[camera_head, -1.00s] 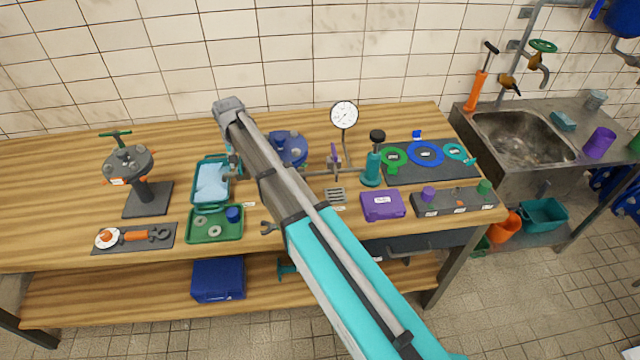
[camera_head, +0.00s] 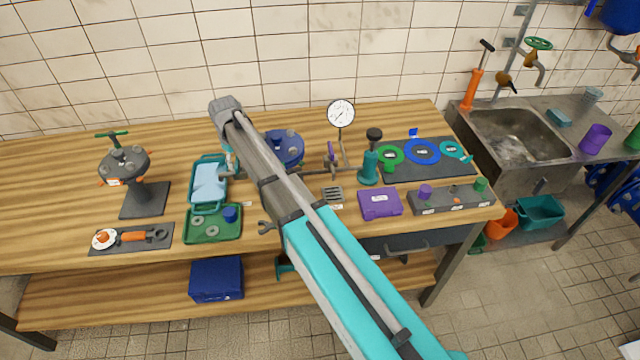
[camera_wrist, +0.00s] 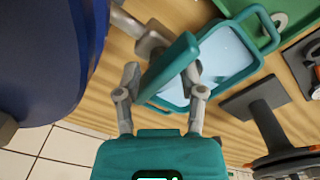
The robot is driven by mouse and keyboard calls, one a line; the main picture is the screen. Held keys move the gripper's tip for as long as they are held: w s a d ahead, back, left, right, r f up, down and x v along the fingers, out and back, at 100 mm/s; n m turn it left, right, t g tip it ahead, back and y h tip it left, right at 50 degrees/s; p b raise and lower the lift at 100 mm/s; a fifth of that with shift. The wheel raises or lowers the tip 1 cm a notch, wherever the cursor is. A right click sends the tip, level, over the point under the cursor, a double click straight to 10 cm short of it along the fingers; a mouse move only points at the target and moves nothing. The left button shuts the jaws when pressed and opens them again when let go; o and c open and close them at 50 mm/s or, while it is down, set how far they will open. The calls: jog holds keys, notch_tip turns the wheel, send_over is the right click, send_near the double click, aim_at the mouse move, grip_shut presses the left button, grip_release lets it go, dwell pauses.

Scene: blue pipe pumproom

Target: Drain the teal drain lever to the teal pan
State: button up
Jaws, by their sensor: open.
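The teal drain lever (camera_wrist: 170,68) shows in the wrist view as a slanted bar on a grey fitting. My gripper (camera_wrist: 163,76) is open, with one finger on each side of the lever. I cannot tell whether either finger touches it. The teal pan (camera_wrist: 158,104), with a pale blue inside, lies beyond the lever. In the head view the teal pan (camera_head: 195,170) is on the bench left of my arm. There, my arm hides the gripper and most of the lever.
A blue round body (camera_wrist: 45,50) fills the left of the wrist view, close to my gripper. A green tray (camera_head: 212,238) sits in front of the pan. A grey stand (camera_head: 145,198) is to the left. A pressure gauge (camera_head: 341,113) rises at the back.

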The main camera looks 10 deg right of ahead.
aim_at(237, 160)
jog(key=shift+r+p, duration=6.9)
jog(key=shift+r, duration=0.1)
jog(key=s+d+f+b, duration=0.1)
jog(key=s+d, duration=0.1)
jog(key=d, duration=0.1)
jog(key=s+d+f+m+b, duration=0.1)
jog(key=s+d, duration=0.2)
jog(key=d, duration=0.1)
jog(key=s+d+f+m+b, duration=0.1)
jog(key=s+d+f+b, duration=0.1)
jog(key=s+d, duration=0.1)
jog(key=shift+d+f, duration=0.1)
jog(key=shift+d, duration=0.5)
jog(key=s+d+f+m+b, duration=0.2)
jog(key=s+d+f+b, duration=0.2)
jog(key=s+d, duration=0.6)
jog(key=shift+s+d+f+m+b, duration=0.35)
jog(key=shift+s+b, duration=0.1)
jog(key=shift+s, duration=0.5)
jog(key=s+d+m, duration=0.1)
jog(key=s+d+f+b, duration=0.1)
jog(key=s, duration=0.1)
jog(key=s+d+m, duration=0.1)
jog(key=shift+s+f+m+b, duration=0.25)
jog(key=shift+f+m+b, duration=0.1)
